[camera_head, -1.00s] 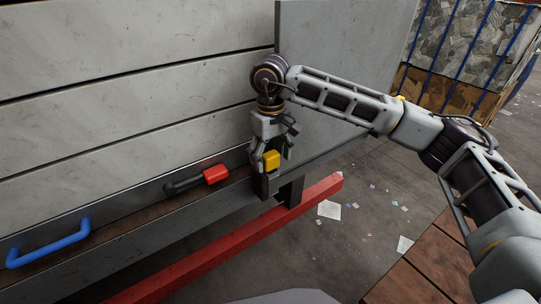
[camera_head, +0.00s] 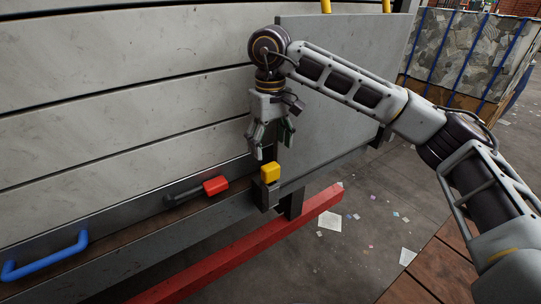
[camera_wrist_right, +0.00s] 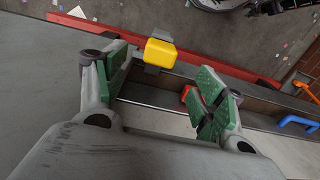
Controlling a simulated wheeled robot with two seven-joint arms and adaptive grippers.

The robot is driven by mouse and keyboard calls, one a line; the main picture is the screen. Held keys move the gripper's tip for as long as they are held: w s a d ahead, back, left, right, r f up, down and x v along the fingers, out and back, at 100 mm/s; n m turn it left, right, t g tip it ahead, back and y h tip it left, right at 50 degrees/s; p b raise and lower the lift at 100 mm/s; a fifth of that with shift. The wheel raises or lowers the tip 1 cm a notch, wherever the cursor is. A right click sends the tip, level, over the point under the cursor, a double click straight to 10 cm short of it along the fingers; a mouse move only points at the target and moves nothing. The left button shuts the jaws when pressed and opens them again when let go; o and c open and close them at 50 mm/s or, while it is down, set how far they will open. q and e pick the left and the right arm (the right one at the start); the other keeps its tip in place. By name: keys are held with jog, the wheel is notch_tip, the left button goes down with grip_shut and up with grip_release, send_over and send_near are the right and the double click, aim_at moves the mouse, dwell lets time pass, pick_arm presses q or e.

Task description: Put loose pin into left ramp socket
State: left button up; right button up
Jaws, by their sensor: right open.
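A yellow-headed pin (camera_head: 270,172) sits upright at a dark bracket (camera_head: 266,193), the socket at the near lower corner of the grey ramp panel (camera_head: 335,90). How deep its shaft goes is hidden. The yellow head (camera_wrist_right: 160,52) also shows in the right wrist view, beyond the fingertips. My right gripper (camera_head: 269,143) is open and empty, just above the yellow head and apart from it. Its green-padded fingers (camera_wrist_right: 160,68) stand wide apart in the wrist view. My left gripper is not in view.
A red block on a dark bar (camera_head: 215,186) lies on the ledge left of the bracket. A blue handle (camera_head: 45,258) is further left. A red beam (camera_head: 240,245) runs below the ledge. Paper scraps litter the floor.

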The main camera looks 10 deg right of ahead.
notch_tip(320, 180, up, 4)
jog(key=shift+f, duration=0.1)
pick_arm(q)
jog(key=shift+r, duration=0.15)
pick_arm(e)
jog(key=shift+r, duration=0.2)
dwell(0.6)
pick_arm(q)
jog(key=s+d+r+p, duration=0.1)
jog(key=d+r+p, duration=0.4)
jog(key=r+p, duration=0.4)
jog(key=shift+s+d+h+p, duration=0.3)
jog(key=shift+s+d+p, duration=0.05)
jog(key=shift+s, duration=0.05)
pick_arm(e)
notch_tip(320, 180, up, 10)
jog(key=shift+f, duration=0.25)
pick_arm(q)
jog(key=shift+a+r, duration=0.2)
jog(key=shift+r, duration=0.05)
pick_arm(e)
jog(key=shift+r, duration=0.15)
